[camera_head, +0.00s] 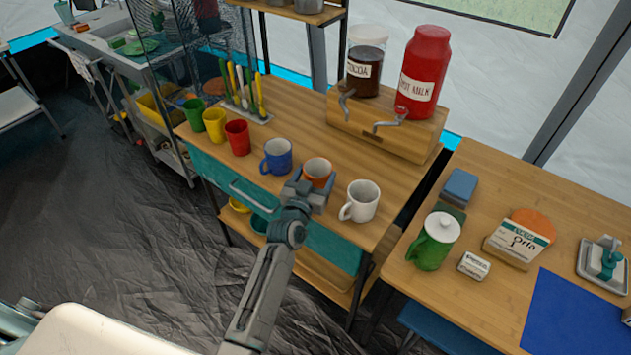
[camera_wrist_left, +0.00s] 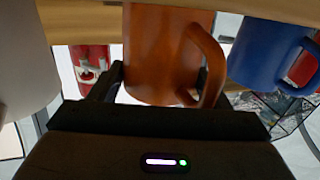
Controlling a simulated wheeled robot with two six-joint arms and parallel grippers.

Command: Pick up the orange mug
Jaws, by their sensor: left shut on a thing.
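The orange mug (camera_head: 317,171) stands on the wooden counter between a blue mug (camera_head: 277,157) and a white mug (camera_head: 360,201). My left gripper (camera_head: 306,192) is at the orange mug's near side and shut on it, hiding its lower part in the head view. In the left wrist view the orange mug (camera_wrist_left: 165,50) fills the middle, with its handle on the right, and the gripper (camera_wrist_left: 150,88) is at its rim end. The blue mug (camera_wrist_left: 268,45) is at the right there and the white mug (camera_wrist_left: 28,60) at the left. My right gripper is not in view.
The blue and white mugs stand close on either side. Behind is a wooden dispenser stand (camera_head: 380,128) with a cocoa jar (camera_head: 364,62) and a red hot milk container (camera_head: 424,70). Red (camera_head: 238,138), yellow and green cups stand left. A green pot (camera_head: 433,243) is on the right table.

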